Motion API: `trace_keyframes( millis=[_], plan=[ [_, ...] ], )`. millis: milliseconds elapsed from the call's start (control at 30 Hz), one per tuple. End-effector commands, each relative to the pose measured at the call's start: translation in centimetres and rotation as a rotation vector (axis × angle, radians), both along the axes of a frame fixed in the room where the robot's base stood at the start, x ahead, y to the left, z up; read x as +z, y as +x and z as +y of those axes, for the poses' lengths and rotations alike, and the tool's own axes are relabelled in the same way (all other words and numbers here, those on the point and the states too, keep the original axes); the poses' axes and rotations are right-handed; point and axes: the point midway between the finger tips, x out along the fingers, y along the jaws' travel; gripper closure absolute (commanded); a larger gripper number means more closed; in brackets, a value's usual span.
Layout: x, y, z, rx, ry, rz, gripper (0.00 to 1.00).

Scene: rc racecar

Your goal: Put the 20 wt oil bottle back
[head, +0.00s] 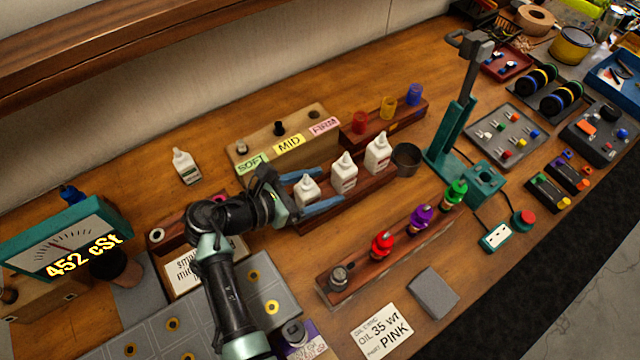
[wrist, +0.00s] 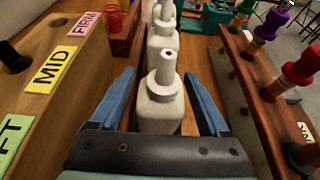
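Several small white dropper bottles show, and their weight labels are too small to read, so I cannot tell which is 20 wt. One bottle (head: 306,189) stands at the near left end of a dark wooden rack (head: 370,188). My gripper (head: 318,190) is open, its blue fingers on either side of this bottle. In the wrist view the bottle (wrist: 160,105) is upright between the fingers, with a gap on each side. Two more bottles (head: 344,173) (head: 377,154) stand farther along the rack. Another white bottle (head: 186,167) stands alone on the table at left.
A wooden block with SOFT, MID and FIRM labels (head: 289,145) stands behind the rack. A rack of colored shock parts (head: 400,250) stands in front. A dark cup (head: 406,158) is at the rack's far end. A card reads 35 wt PINK (head: 382,331).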

Motion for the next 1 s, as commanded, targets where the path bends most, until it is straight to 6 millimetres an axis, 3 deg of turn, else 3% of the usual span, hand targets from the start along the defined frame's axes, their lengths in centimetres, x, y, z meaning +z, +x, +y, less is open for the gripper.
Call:
trace_keyframes(
  millis=[267,700,1000],
  plan=[
    [0.5,-0.2,0.3,0.001,-0.001,-0.001,0.21],
    [3.7,-4.6,7.0,0.005,0.001,-0.002,0.21],
    [4.9,-6.1,9.2,0.001,0.0,0.0,0.21]
  ],
)
